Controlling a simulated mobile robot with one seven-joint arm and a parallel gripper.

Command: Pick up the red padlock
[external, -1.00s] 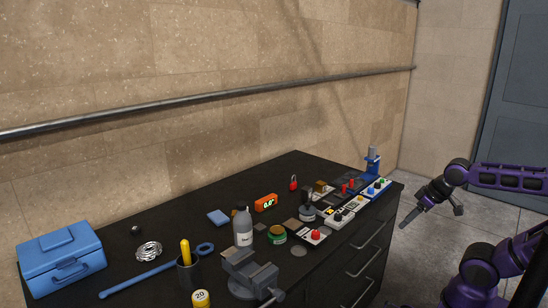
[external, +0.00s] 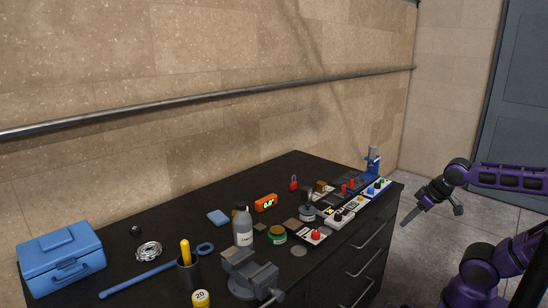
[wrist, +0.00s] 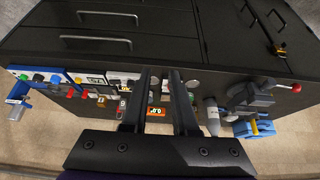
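The red padlock (external: 293,183) stands on the black workbench (external: 185,223) near its back edge, to the right of an orange digital display (external: 265,203). Its shackle points up. My gripper (external: 408,220) is in the air off the bench's front right side, well away from the padlock. In the wrist view, two dark fingers of my gripper (wrist: 160,74) are apart, with nothing held between them.
Button boxes (external: 345,215) and a blue stand (external: 373,160) line the bench's right side. A grey bottle (external: 243,228), a green-labelled jar (external: 277,235) and a vise (external: 250,272) stand nearer the front. A blue toolbox (external: 60,258) is far left. Drawer handles protrude from the bench front.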

